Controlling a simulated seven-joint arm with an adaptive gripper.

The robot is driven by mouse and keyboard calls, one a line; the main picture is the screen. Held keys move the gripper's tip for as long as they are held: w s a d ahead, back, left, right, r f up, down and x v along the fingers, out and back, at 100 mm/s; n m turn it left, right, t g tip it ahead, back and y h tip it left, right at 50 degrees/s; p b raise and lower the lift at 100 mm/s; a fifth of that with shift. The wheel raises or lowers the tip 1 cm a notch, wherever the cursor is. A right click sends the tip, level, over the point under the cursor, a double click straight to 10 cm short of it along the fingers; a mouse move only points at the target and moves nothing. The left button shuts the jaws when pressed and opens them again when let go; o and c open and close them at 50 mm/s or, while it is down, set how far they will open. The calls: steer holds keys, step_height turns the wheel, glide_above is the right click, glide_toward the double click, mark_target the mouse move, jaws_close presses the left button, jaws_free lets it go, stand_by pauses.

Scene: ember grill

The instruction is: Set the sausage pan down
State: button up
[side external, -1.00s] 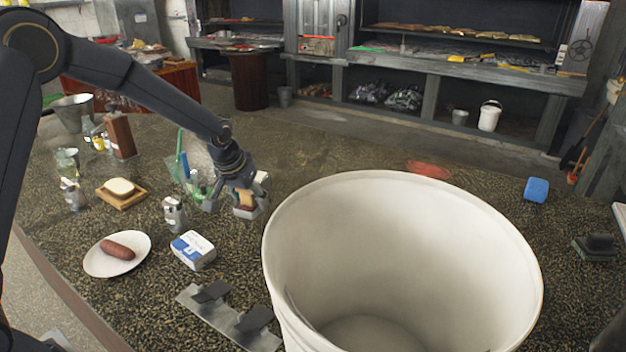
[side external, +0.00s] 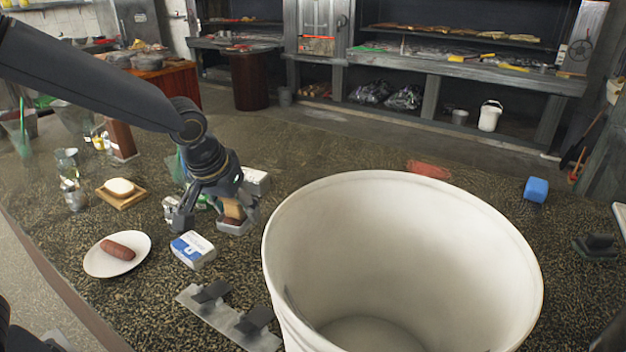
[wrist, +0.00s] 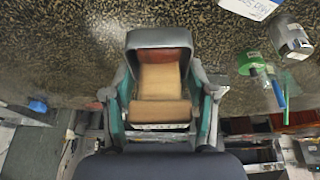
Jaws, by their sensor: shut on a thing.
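My gripper (side external: 210,212) is low over the dark speckled counter, left of the large white bucket. It is shut on a small grey pan-like thing (side external: 235,226) with tan and reddish-brown parts inside. In the wrist view this grey pan (wrist: 135,42) sits between the spread fingers of my gripper (wrist: 160,85). I cannot tell whether its underside touches the counter. A brown sausage (side external: 118,249) lies on a white plate (side external: 97,262) to the left, apart from my gripper.
A blue-and-white packet (side external: 193,250) lies just in front of my gripper. A grey metal strip with dark pads (side external: 222,313) lies nearer. The large white bucket (side external: 400,190) stands close on the right. A white box (side external: 257,180) is behind.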

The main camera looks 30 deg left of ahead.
steer(key=s+d+m, duration=0.1)
steer(key=d+m, duration=0.2)
steer(key=d, duration=0.6)
steer(key=shift+h, duration=0.4)
steer(key=w+d+f, duration=0.1)
steer(key=w+f, duration=0.2)
steer(key=w, duration=0.1)
steer(key=w+d+f, duration=0.1)
steer(key=w+f, duration=0.2)
steer(key=w, duration=0.1)
steer(key=w+d+f, duration=0.1)
steer(key=w+f, duration=0.2)
steer(key=w, duration=0.1)
steer(key=shift+w+d+f, duration=0.1)
steer(key=shift+d+f, duration=0.1)
steer(key=shift+d, duration=0.2)
steer(key=shift+w+f, duration=0.1)
steer(key=shift+f, duration=0.15)
steer(key=shift+w+d+f, duration=0.1)
steer(key=shift+w+f, duration=0.05)
steer(key=shift+f, duration=1.45)
steer(key=shift+f, duration=0.15)
steer(key=o, duration=1.3)
steer(key=shift+o, duration=0.2)
